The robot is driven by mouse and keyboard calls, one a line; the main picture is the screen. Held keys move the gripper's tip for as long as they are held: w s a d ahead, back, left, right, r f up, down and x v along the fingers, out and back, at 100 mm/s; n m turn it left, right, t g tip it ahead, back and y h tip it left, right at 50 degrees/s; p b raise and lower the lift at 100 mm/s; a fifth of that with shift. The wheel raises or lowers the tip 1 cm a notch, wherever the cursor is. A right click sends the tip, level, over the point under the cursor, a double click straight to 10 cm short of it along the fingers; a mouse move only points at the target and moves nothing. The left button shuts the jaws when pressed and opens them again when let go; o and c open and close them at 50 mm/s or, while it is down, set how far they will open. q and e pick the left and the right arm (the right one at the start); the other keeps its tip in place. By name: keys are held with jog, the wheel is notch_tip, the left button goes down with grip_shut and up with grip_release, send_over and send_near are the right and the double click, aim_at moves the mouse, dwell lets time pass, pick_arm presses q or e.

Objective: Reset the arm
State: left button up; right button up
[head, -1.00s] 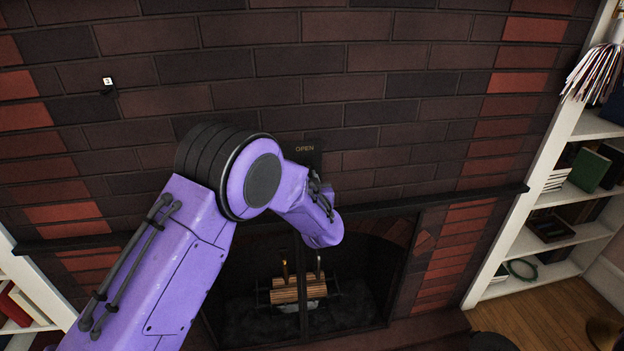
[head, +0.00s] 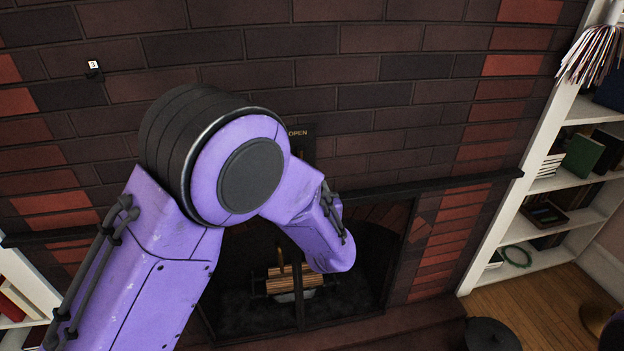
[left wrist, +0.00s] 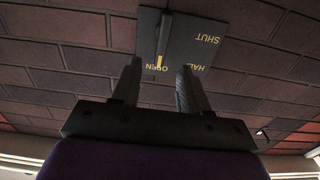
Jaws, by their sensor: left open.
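My left arm is purple and reaches in from the left in the head view, bending at a dark round joint in front of the brick wall. Its gripper is hidden there behind the arm. In the left wrist view my left gripper (left wrist: 159,66) has two dark fingers set apart, with nothing seen held between them. Beyond the fingertips is a dark panel (left wrist: 200,40) with yellow words SHUT, HALF (partly covered) and OPEN. A dark lever (left wrist: 165,35) on it has a yellow mark near OPEN. Whether the fingers touch it I cannot tell. The panel's OPEN corner (head: 299,132) shows in the head view.
A fireplace (head: 375,265) with stacked logs (head: 285,282) lies below the arm, under a dark mantel (head: 440,188). White shelves with books (head: 583,156) stand at the right. A small numbered tag (head: 93,66) is on the wall at upper left.

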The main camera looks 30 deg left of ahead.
dwell(0.5)
pick_arm(q)
jog(key=s+a+f+g+h, duration=0.15)
jog(key=s+f, duration=0.25)
jog(key=f, duration=0.4)
jog(key=s+f+g+h, duration=0.1)
jog(key=s+f+h, duration=0.2)
jog(key=s+f, duration=0.3)
jog(key=s+a+f+g+h, duration=0.1)
jog(key=s+f+g+h, duration=0.15)
jog(key=f, duration=0.65)
jog(key=s+f+g, duration=0.2)
jog(key=s+f, duration=0.2)
jog(key=s, duration=0.4)
jog(key=s+a+f+g, duration=0.1)
jog(key=s+f, duration=0.3)
jog(key=s, duration=0.4)
jog(key=s+a+f+g, duration=0.1)
jog(key=s+f+g, duration=0.2)
jog(key=s, duration=0.5)
jog(key=shift+s+a+f, duration=0.2)
jog(key=shift+a+f, duration=0.05)
jog(key=shift+f, duration=0.55)
jog(key=shift+d+r, duration=0.2)
jog(key=shift+d, duration=0.2)
